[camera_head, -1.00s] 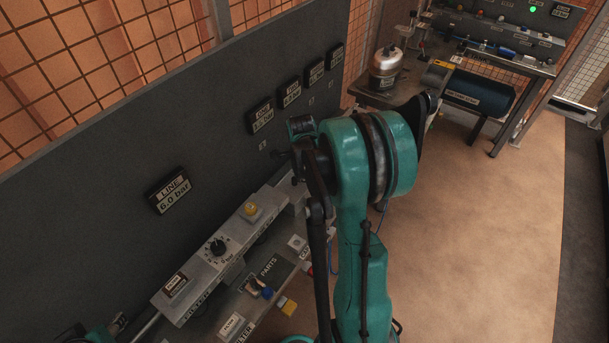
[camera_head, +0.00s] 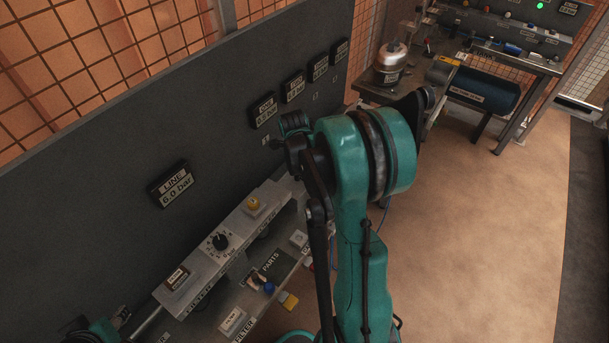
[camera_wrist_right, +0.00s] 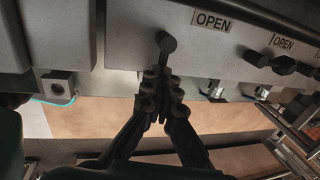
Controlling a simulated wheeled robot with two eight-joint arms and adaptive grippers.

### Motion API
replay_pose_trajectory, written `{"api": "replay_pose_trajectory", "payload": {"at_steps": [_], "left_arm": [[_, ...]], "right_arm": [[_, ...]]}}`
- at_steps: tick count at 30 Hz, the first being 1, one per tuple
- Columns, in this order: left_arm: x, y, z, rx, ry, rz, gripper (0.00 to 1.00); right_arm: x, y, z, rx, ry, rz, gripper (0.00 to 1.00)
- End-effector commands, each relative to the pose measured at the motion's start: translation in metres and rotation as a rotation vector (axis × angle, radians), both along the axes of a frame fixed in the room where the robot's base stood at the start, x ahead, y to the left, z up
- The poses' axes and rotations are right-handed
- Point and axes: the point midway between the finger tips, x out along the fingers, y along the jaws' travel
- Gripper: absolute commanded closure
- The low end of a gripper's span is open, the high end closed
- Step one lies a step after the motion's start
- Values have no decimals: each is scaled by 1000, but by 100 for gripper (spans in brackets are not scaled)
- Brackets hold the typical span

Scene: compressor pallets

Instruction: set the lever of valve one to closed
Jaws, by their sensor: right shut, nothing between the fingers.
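In the right wrist view, a dark lever with a round end (camera_wrist_right: 167,42) sticks out of a pale grey block, left of a label reading OPEN (camera_wrist_right: 212,21). I cannot tell from the frames which valve number it has. My right gripper (camera_wrist_right: 160,76) is shut and empty, its fingertips just below the lever in the picture. Whether they touch it is unclear. In the head view my right arm hides this gripper and the lever.
More dark levers (camera_wrist_right: 284,64) with an OPEN label (camera_wrist_right: 283,42) sit to the right. Open floor (camera_head: 480,240) is on the right.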

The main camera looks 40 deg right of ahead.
Motion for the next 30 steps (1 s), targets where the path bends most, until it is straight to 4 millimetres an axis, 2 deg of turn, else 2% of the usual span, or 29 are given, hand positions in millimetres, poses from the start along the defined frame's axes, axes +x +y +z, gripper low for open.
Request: {"api": "replay_pose_trajectory", "payload": {"at_steps": [1,6,7,9,11,25,30], "left_arm": [[0,0,-1,0,0,0,60],[0,0,-1,0,0,0,60],[0,0,-1,0,0,0,60],[0,0,-1,0,0,0,60],[0,0,-1,0,0,0,60],[0,0,-1,0,0,0,60],[0,0,-1,0,0,0,60]], "right_arm": [[-7,-1,-4,2,14,-10,100],[-7,-1,-4,3,15,-9,100],[-7,-1,-4,3,15,-9,96],[-7,-1,-4,3,14,-9,78],[-7,-1,-4,3,15,-9,70],[-8,-1,-3,1,15,-8,70],[-8,3,14,0,15,-7,70]]}}
